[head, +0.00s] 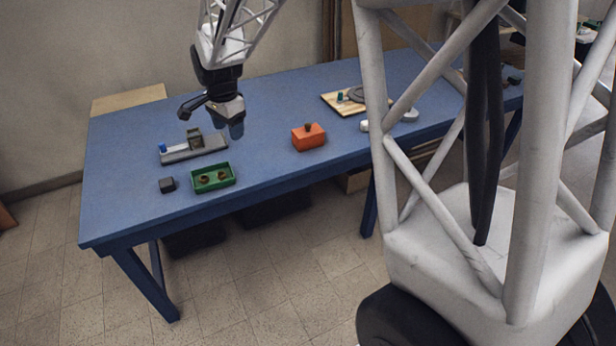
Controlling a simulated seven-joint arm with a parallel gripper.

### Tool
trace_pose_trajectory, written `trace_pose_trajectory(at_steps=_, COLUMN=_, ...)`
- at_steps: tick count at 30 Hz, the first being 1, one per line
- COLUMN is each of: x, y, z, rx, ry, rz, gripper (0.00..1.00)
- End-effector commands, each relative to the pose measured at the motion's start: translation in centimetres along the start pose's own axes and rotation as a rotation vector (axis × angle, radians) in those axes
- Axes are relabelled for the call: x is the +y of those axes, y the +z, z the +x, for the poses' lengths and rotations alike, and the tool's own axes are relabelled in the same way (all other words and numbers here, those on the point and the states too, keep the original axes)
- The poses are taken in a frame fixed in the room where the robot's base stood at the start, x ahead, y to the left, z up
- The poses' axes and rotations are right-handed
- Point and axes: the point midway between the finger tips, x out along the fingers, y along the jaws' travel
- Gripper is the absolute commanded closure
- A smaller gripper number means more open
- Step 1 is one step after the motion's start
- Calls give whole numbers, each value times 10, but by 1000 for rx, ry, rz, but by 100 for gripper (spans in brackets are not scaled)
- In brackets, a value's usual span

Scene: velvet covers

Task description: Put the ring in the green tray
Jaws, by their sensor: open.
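The green tray (199,188) sits near the front edge of the blue table, at left. Two small brownish items lie in it, too small to tell what they are. I cannot make out a ring for certain anywhere. An orange box-shaped block (307,140) with a dark knob on top stands right of the tray; whether anything is under it is hidden. My gripper (236,130) points down above the table, behind and slightly right of the tray. It is open, with nothing visible between its fingers.
A grey fixture (178,155) with a blue end and an upright block lies behind the tray. A small black block (167,185) sits left of the tray. A wooden board (331,99) with a dark disc lies farther right. The blue table (265,120) is clear between gripper and orange block.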

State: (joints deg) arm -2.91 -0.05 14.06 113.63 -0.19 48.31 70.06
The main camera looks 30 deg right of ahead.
Motion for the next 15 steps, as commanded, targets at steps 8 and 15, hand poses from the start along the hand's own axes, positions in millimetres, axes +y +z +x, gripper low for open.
trace_pose_trajectory(at_steps=8, x=68, y=18, z=-52, rx=20, ry=-35, rz=-224, gripper=40)
trace_pose_trajectory(at_steps=15, x=128, y=34, z=-81, rx=39, ry=-54, rz=-418, gripper=40)
